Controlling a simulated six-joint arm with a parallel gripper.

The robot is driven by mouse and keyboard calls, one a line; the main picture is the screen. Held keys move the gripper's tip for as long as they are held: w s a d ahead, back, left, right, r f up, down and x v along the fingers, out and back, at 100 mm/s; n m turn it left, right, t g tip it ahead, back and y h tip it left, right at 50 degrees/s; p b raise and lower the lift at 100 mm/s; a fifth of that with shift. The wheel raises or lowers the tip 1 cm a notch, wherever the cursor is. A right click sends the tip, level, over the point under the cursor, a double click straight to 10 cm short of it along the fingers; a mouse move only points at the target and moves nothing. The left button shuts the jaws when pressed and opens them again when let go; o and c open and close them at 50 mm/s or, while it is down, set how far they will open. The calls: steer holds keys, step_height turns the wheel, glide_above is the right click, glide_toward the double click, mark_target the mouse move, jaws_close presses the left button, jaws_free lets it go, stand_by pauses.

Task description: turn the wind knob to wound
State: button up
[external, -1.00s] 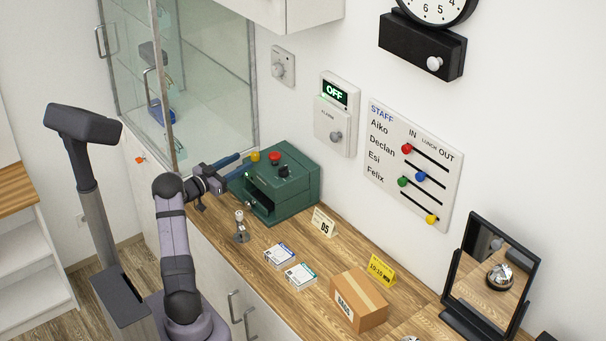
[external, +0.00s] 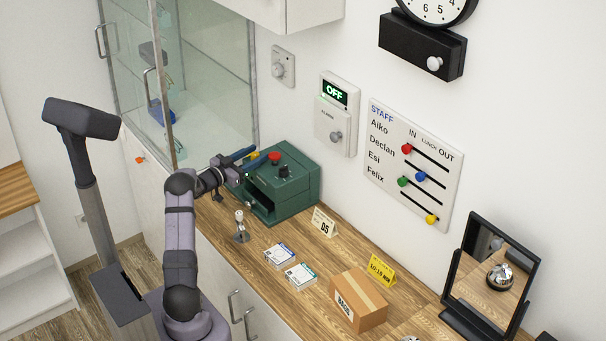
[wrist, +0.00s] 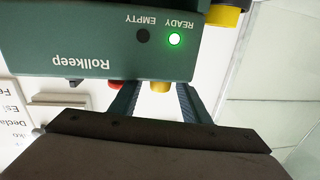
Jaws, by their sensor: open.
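No label reading wind or wound is legible, so I cannot tell for certain which knob is the wind knob. A pale round knob (external: 434,64) sits on the black box (external: 408,45) under the wall clock. A black knob (external: 283,171) sits on top of the green Rollkeep box (external: 300,190). My gripper (external: 243,164) is open at the left end of the green box, by its top. In the wrist view my two fingers (wrist: 155,92) are spread, with a yellow button (wrist: 160,86) seen between them. My gripper is far from the clock's knob.
A red button (external: 274,156) is on the green box. The wall holds a dial (external: 283,69), an alarm panel (external: 334,115) reading OFF and a staff board (external: 415,165). A small stand (external: 241,228), cards (external: 280,255), a carton (external: 359,300) and a mirror (external: 490,270) crowd the counter.

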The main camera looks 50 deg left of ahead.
steer(key=c, duration=1)
steer(key=shift+a+r+m+h, duration=0.1)
steer(key=shift+m+h, duration=0.7)
steer(key=shift+h, duration=0.5)
steer(key=shift+c, duration=0.2)
steer(key=shift+w+m+h, duration=0.1)
steer(key=shift+m+h, duration=0.8)
steer(key=shift+h, duration=0.5)
steer(key=shift+m+g+h+b, duration=0.3)
steer(key=shift+m+h+b, duration=0.35)
steer(key=shift+h, duration=0.35)
steer(key=o, duration=1)
steer(key=shift+o, duration=0.2)
steer(key=b+v, duration=0.1)
steer(key=v, duration=0.6)
steer(key=shift+s, duration=0.25)
